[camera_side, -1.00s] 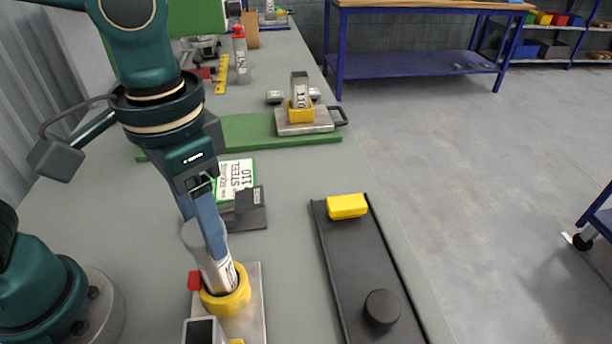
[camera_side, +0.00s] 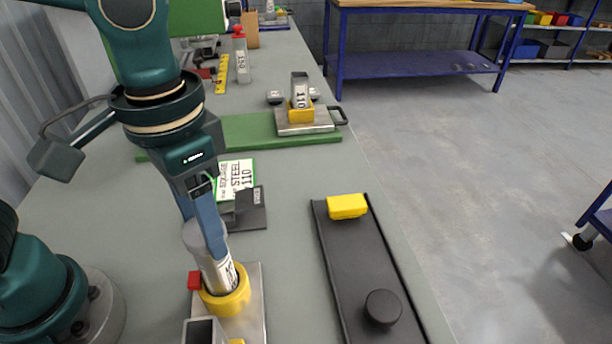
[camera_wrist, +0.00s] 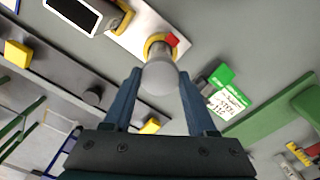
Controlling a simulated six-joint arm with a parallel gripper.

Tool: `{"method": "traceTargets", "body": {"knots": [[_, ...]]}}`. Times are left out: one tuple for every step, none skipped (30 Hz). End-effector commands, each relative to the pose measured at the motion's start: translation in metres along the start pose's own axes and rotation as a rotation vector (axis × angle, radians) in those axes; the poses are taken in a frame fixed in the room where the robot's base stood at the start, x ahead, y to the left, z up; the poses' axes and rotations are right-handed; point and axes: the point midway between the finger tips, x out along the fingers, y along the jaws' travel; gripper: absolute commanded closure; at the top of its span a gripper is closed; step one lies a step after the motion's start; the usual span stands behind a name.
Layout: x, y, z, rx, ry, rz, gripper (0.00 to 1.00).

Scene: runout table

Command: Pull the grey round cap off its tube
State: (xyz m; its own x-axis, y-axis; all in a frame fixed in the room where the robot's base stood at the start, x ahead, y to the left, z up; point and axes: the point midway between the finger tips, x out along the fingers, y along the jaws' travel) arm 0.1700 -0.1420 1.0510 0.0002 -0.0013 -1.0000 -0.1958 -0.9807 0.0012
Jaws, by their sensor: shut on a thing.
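The grey round cap (camera_side: 193,236) sits on the upper end of a light grey tube (camera_side: 216,273) with a dark-printed label. The tube leans and its lower end is in a yellow ring holder (camera_side: 229,303) on a metal plate. My gripper (camera_side: 208,240) has its blue fingers on either side of the cap and is shut on it. In the wrist view the cap (camera_wrist: 160,78) is between the fingers of my gripper (camera_wrist: 160,82) and hides most of the tube. Whether any gap has opened between cap and tube cannot be told.
A red block (camera_side: 194,281) is beside the yellow holder. A dark tray (camera_side: 352,252) with a yellow block (camera_side: 346,206) and a black round piece (camera_side: 382,308) lies to the right. A sign reading STEEL 110 (camera_side: 236,178) stands behind. Bare table lies between holder and tray.

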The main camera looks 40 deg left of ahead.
Motion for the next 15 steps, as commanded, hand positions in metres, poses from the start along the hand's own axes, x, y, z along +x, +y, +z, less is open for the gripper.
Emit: {"method": "traceTargets", "body": {"knots": [[-0.0011,0.0002,-0.0003,0.0,0.002,0.001,1.0],[-0.0016,0.0002,-0.0004,0.0,0.002,0.001,1.0],[-0.0024,0.0002,-0.0005,0.0,0.002,0.001,1.0],[-0.0031,0.0003,-0.0006,0.0,0.003,0.001,1.0],[-0.0037,0.0003,-0.0007,0.0,0.003,0.001,1.0],[-0.0046,0.0003,-0.0007,0.0,0.003,0.001,1.0],[-0.0052,0.0003,-0.0007,0.0,0.003,0.001,1.0],[-0.0058,0.0003,-0.0007,0.0,0.003,0.001,1.0],[-0.0066,0.0003,-0.0008,0.0,0.003,0.001,1.0],[-0.0072,0.0004,-0.0008,0.0,0.003,0.002,1.0],[-0.0077,0.0004,-0.0009,0.0,0.003,0.002,1.0],[-0.0085,0.0004,-0.0009,0.0,0.004,0.002,1.0],[-0.0091,0.0004,-0.0009,0.0,0.004,0.002,1.0],[-0.0097,0.0004,-0.001,0.0,0.004,0.002,1.0],[-0.0105,0.0005,-0.0009,0.0,0.004,0.002,1.0]]}}
